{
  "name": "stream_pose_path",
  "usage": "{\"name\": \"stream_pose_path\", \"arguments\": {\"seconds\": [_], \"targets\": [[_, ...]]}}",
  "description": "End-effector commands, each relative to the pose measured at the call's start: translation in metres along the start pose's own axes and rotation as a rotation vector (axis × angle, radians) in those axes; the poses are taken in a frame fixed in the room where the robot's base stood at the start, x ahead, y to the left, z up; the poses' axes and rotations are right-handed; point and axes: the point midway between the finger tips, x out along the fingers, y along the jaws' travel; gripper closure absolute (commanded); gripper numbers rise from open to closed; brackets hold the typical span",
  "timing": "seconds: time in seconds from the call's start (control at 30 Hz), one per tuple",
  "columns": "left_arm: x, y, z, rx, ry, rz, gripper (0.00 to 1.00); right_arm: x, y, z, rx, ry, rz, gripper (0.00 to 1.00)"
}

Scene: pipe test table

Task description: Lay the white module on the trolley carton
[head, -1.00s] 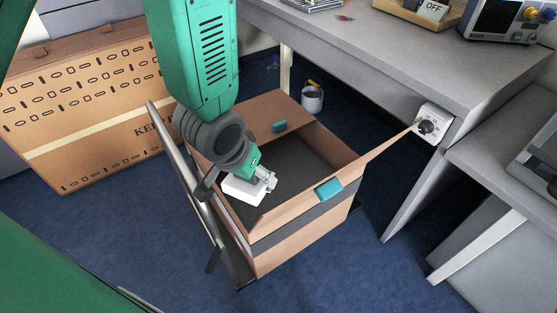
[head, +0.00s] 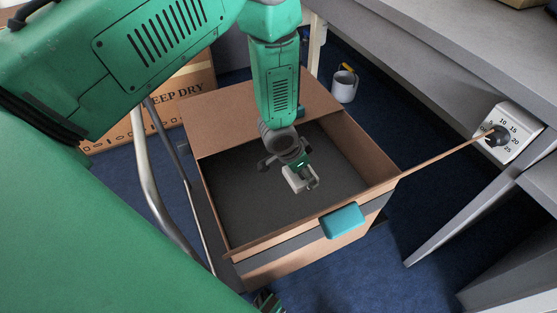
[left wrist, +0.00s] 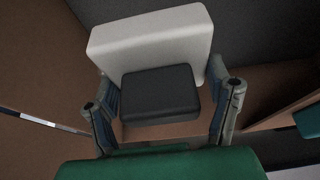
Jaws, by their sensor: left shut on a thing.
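My left gripper (head: 309,181) points down into the open trolley carton (head: 262,272), over its dark interior. It is shut on the white module (head: 294,182), which hangs near the middle of the opening. In the left wrist view, the fingers of the gripper (left wrist: 163,100) stand on both sides of a black block on the white module (left wrist: 150,42). I cannot tell whether the module touches the dark surface below it.
The carton's flaps are open, and a teal block (head: 343,221) is at its near edge. A metal rail (head: 149,176) runs along the left side. A grey bench (head: 420,75) with a dial box (head: 508,133) stands right. A mug (head: 343,87) is behind.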

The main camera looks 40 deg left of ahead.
Motion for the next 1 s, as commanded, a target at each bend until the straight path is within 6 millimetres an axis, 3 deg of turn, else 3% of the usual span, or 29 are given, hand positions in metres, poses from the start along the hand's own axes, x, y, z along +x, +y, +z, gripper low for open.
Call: {"name": "stream_pose_path", "arguments": {"seconds": [0.4, 0.67, 0.83, 1.0], "targets": [[0.067, -0.006, 0.027, 0.033, -0.003, 0.003, 0.65, 0.026, -0.001, 0.001, -0.001, 0.001, 0.0, 0.6], [0.086, -0.006, 0.036, 0.032, -0.001, 0.004, 0.65, 0.032, 0.0, 0.001, 0.0, 0.001, 0.0, 0.6], [0.11, -0.007, 0.046, 0.032, -0.002, 0.004, 0.65, 0.041, -0.001, 0.002, 0.0, 0.001, 0.0, 0.6], [0.112, -0.007, 0.046, 0.031, -0.001, 0.003, 0.65, 0.041, -0.001, 0.002, 0.0, 0.001, 0.0, 0.6]]}}
